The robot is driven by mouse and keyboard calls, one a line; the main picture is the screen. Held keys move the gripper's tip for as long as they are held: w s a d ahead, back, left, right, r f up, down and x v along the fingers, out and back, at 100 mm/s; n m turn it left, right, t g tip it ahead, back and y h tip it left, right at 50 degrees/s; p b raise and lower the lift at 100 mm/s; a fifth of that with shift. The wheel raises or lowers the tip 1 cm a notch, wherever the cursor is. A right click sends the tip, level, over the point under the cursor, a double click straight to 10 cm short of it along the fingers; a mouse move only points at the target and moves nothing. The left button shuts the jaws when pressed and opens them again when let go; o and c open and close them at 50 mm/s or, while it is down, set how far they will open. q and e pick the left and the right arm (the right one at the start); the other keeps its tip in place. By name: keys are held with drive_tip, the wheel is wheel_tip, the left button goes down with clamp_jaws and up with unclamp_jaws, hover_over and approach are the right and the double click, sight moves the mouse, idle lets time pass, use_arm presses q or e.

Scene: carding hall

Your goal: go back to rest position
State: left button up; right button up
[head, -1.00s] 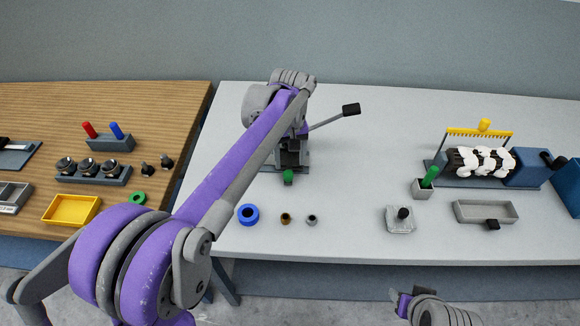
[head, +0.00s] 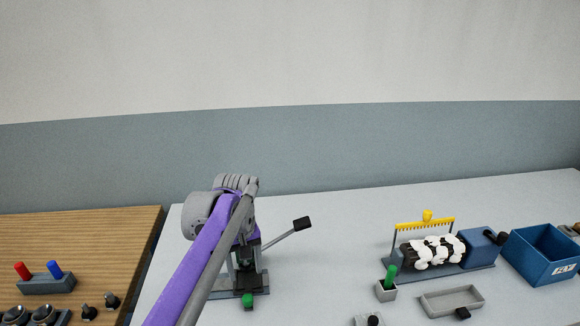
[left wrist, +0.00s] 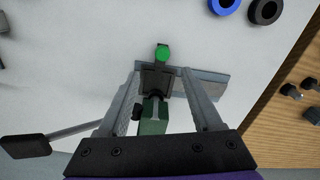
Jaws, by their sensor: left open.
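My left gripper (left wrist: 160,74) is open in the left wrist view. Its two fingers stand on either side of a bench press (left wrist: 153,120) with a dark block and dark green body. I cannot tell whether the fingers touch it. In the head view, my left arm reaches over the white table to this press, whose black-knobbed lever (head: 302,223) sticks out to the right. A green knob (head: 248,299) shows at its front, and also in the left wrist view (left wrist: 162,53). My wrist hides much of the press. My right gripper is out of view.
On the white table (head: 330,280) stand a roller with white fibre (head: 433,252) under a yellow comb, a green-handled tool in a cup (head: 387,288), a grey tray (head: 452,301) and a blue bin (head: 543,254). A wooden table (head: 85,235) lies left. A wall stands behind.

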use_arm(q)
drive_tip(key=s+a+f+m+t, duration=0.1)
drive_tip(key=s+f, duration=0.4)
drive_tip(key=s, duration=0.7)
drive_tip(key=s+a+f+m+t+p, duration=0.1)
drive_tip(key=s+f+m+t, duration=0.3)
drive_tip(key=s, duration=0.7)
drive_tip(key=shift+s+f+m, duration=0.3)
drive_tip(key=shift+s+f, duration=0.1)
drive_tip(key=shift+f, duration=0.55)
